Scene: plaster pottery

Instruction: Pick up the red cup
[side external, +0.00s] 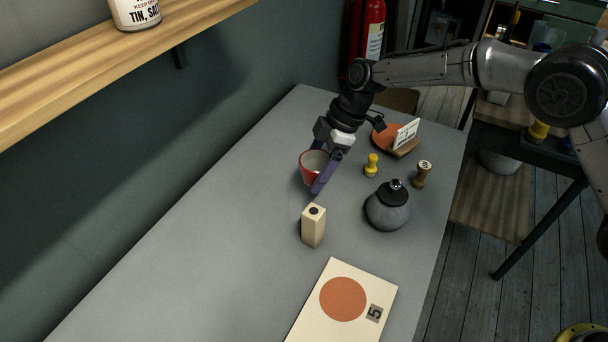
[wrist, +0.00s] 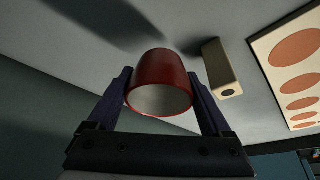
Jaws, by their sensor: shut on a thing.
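The red cup (side external: 307,171) has a pale inside and is near the far part of the grey table (side external: 220,240). My gripper (side external: 322,178) is shut on it, with a purple finger across its near side in the side view. In the wrist view the red cup (wrist: 159,72) sits between the two fingers of my gripper (wrist: 160,98), its opening facing the camera. The side view does not clearly show whether the cup touches the table. The far finger is mostly hidden there.
A cream block (side external: 313,227) stands just nearer than the cup. A dark round bottle (side external: 388,208), a yellow piece (side external: 371,165) and a brown stamp (side external: 422,175) stand to the right. A card with an orange disc (side external: 307,322) lies nearer. A wooden shelf (side external: 120,55) overhangs the left.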

